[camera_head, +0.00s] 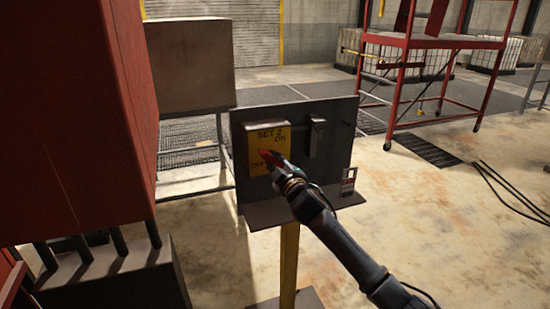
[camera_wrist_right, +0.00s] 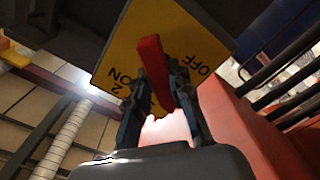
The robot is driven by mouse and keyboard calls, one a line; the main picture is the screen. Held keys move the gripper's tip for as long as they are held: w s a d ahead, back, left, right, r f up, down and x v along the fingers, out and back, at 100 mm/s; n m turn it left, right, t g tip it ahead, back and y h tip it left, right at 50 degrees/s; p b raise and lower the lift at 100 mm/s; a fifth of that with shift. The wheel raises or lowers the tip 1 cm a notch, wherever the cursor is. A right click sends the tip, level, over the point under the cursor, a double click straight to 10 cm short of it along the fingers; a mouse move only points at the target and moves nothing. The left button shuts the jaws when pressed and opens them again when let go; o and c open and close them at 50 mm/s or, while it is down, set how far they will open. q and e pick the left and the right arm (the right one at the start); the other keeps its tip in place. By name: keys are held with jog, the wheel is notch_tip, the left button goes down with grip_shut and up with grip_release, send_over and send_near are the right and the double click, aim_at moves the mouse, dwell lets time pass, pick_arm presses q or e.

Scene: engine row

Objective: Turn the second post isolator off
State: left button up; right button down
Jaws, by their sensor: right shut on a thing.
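The isolator is a yellow plate (camera_head: 256,139) marked SET 2, ON and OFF, on a dark panel (camera_head: 340,150) atop a yellow post (camera_head: 289,262). Its red handle (camera_head: 270,157) shows in front of the plate. In the right wrist view the red handle (camera_wrist_right: 153,62) stands between the ON and OFF letters of the yellow plate (camera_wrist_right: 120,50). My right gripper (camera_head: 281,169) reaches in from the lower right and is shut on the handle; its fingers (camera_wrist_right: 160,105) lie on both sides of it. The handle's pivot is hidden. My left gripper is not in view.
A small bracket (camera_head: 316,137) sits on the panel right of the plate, and a padlock-like item (camera_head: 348,182) stands at the panel shelf's right end. A large red cabinet (camera_head: 75,120) fills the left. A red wheeled frame (camera_head: 397,85) stands behind right. Cables (camera_head: 510,190) lie on the right floor.

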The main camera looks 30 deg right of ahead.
jog(key=n+p, duration=0.1)
jog(key=n, duration=0.2)
jog(key=shift+r+n, duration=0.1)
jog(key=shift+n, duration=0.3)
jog(key=shift+n+p, duration=0.8)
jog(key=shift+n, duration=1)
jog(key=c, duration=1.2)
grip_release()
jog(key=v, duration=1.2)
